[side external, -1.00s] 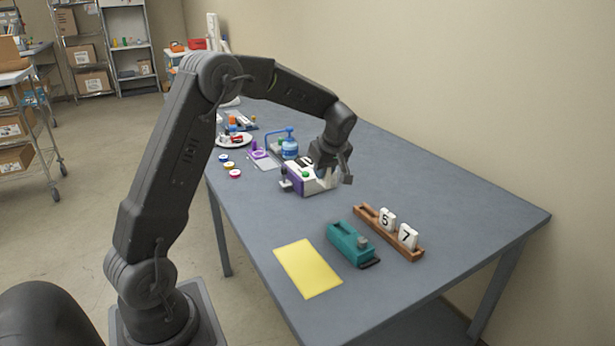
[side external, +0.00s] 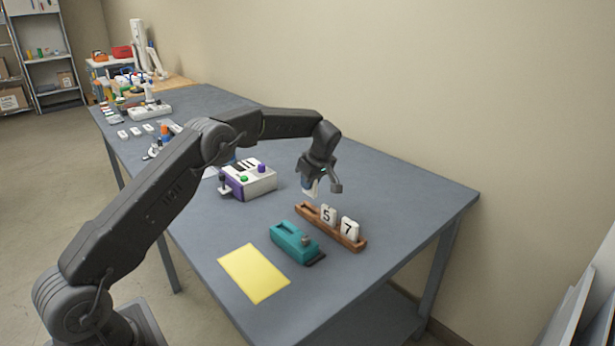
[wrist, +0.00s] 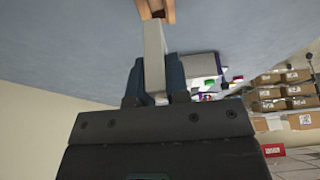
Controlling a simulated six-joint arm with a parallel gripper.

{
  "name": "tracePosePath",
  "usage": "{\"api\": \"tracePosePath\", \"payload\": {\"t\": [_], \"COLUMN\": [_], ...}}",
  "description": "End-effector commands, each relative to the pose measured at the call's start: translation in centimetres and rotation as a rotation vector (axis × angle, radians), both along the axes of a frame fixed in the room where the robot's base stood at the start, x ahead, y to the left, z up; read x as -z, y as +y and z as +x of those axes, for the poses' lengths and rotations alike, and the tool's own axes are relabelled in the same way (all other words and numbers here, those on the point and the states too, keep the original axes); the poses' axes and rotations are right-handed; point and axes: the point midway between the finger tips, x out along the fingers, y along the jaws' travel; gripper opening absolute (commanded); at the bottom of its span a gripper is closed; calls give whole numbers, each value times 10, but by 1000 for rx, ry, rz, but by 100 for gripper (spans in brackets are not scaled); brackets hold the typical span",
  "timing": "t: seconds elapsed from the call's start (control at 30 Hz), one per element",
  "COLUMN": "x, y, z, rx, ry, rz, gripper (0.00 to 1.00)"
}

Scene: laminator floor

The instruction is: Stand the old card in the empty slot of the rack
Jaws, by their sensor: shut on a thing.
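The old card (side external: 311,188) is a small white piece held in my gripper (side external: 322,184), hanging above the far left end of the rack. In the wrist view the card (wrist: 154,55) shows edge-on between the two fingers (wrist: 153,85), and its face is hidden. The rack (side external: 356,243) is a brown wooden strip on the table. White cards marked 5 (side external: 328,215) and 7 (side external: 349,229) stand in it. The left end of the rack holds no card. One end of the rack (wrist: 158,10) shows just beyond the card in the wrist view.
A teal tape dispenser (side external: 292,242) stands close in front of the rack. A yellow sheet (side external: 253,273) lies at the table's near left. A white and purple box with buttons (side external: 249,181) stands left of my gripper. The table right of the rack is clear.

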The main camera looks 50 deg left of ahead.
Motion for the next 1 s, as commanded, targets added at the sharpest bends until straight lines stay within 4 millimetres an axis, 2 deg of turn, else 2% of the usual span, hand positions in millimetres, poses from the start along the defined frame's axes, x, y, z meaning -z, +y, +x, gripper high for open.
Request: {"api": "tracePosePath", "payload": {"t": [0.4, 1.0], "x": [35, 41], "y": [0, 0], "z": [0, 0], "rx": [1, 0], "ry": [1, 0], "rz": [1, 1], "gripper": [0, 0]}}
